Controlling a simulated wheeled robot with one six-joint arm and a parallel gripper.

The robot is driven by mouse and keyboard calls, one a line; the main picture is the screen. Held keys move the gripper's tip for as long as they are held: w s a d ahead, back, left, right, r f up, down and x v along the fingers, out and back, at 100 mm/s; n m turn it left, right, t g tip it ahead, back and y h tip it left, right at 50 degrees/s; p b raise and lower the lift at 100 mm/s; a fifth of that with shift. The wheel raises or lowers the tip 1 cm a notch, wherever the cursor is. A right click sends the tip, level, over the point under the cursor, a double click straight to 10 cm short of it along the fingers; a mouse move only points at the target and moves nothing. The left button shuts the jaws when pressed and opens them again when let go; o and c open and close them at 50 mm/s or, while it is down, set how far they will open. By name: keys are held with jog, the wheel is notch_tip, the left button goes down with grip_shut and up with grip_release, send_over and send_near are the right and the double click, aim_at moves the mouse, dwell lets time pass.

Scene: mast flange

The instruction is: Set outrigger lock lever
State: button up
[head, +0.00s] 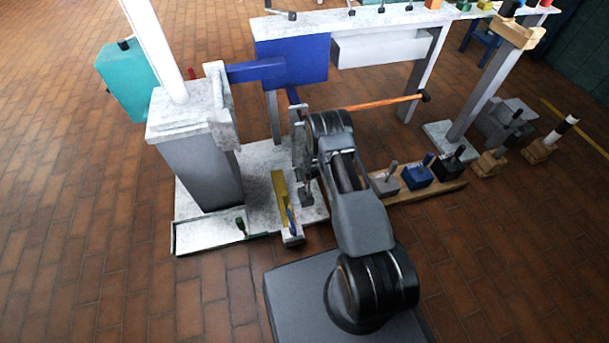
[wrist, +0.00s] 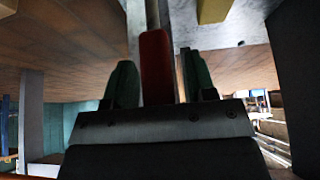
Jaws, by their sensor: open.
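In the wrist view a red bar (wrist: 156,66), which looks like a lever handle, stands between the two green fingers of my gripper (wrist: 156,85). The fingers are open, with a visible gap on the left of the bar and a narrower one on the right. I cannot tell from the frames whether this bar is the outrigger lock lever. In the head view my arm hides most of my gripper and whatever is at it, beside the pale mast base plate (head: 205,234).
A grey mast column (head: 200,170) stands left of my arm, with a blue box (head: 292,60) behind. An orange rod (head: 380,103) crosses behind my arm. Several levers stand on a wooden strip (head: 425,190) to the right. Brick floor (head: 75,230) is clear at left.

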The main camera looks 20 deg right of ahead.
jog(key=p+v, duration=0.5)
jog(key=v, duration=0.8)
jog(key=shift+s+r, duration=0.2)
jog(key=shift+r, duration=0.15)
